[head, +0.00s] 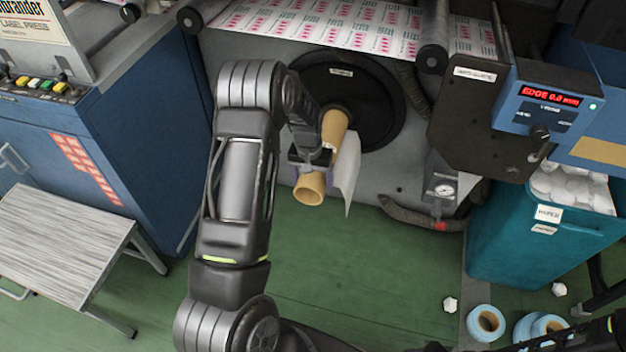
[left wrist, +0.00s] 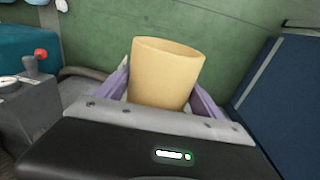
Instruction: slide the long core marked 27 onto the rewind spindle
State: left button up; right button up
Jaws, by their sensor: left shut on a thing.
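My left gripper (head: 312,160) is shut around a tan cardboard core in front of the rewinder. The core's open near end (head: 309,188) points down towards the camera. A tan tube section (head: 335,124) shows beyond the gripper, in line with it, against the black round disc (head: 375,95); the gripper hides the join, and the spindle itself is not visible. In the left wrist view the core (left wrist: 165,72) stands between the purple finger pads of my left gripper (left wrist: 163,92). No number 27 is readable. My right gripper is out of view.
A white sheet (head: 346,172) hangs just right of the core. A gauge block (head: 442,190) with a hose is at the right.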

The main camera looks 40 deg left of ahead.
pick_arm(q)
jog(key=shift+f, duration=0.15)
jog(key=o, duration=2)
jog(key=r, duration=0.7)
jog(key=shift+s+a+r+p, duration=0.2)
jog(key=shift+r+p, duration=0.1)
jog(key=shift+r, duration=0.1)
